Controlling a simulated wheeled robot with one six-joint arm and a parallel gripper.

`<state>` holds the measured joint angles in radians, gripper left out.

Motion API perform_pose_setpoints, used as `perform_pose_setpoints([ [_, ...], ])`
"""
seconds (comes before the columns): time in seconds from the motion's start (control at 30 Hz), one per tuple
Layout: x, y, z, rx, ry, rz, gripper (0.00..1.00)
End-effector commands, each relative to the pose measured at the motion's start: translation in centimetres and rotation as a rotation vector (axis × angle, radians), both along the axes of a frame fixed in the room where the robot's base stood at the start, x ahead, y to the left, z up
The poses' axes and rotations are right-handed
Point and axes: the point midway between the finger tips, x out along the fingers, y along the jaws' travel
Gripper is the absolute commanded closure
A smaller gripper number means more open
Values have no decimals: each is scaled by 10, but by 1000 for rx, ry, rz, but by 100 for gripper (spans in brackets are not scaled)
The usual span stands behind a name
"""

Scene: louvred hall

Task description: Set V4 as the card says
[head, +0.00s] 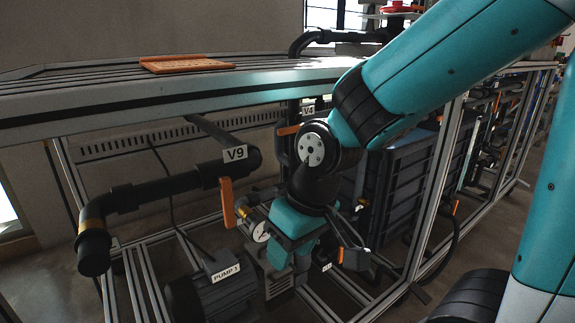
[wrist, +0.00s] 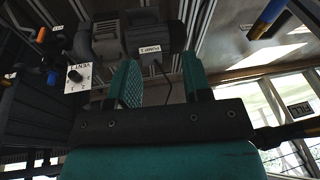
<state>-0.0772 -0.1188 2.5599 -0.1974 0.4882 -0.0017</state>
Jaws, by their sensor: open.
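The V4 tag (head: 308,109) shows in the head view behind my forearm, on a dark upright pipe. An orange lever (head: 288,130) sticks out level, just left of and below the tag; my wrist hides part of this valve. An orange plate (head: 186,64) with marks too small to read lies on the top rail; I cannot tell whether it is the card. My gripper (head: 320,257) hangs low in front of the pipework, below V4 and right of the gauge. In the wrist view its fingers (wrist: 162,78) are apart with nothing between them.
The V9 pipe (head: 150,190) with its hanging orange lever (head: 227,203) is left of my gripper. A pump (head: 215,290) and a gauge (head: 260,231) are close by. A dark crate (head: 415,185) stands right. The wrist view shows a black knob on a white plate (wrist: 78,78).

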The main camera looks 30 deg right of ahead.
Motion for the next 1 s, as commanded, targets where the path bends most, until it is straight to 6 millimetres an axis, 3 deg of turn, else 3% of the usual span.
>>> perform_pose_setpoints([
  [0.03, 7, -10, -36, -10, -8, -47, 55],
  [0.1, 18, -23, -59, -18, -29, -112, 55],
  [0.27, 49, -49, -101, 25, -116, -297, 55],
  [0.33, 74, -62, -108, 113, -201, -434, 55],
  [0.47, 121, -80, -73, 380, -381, -695, 55],
  [0.6, 158, -111, -17, 725, -564, -945, 55],
  [0.8, 174, -166, 53, 1147, -753, -1178, 55],
  [1.0, 175, -187, 79, 1313, -812, -1240, 55],
])
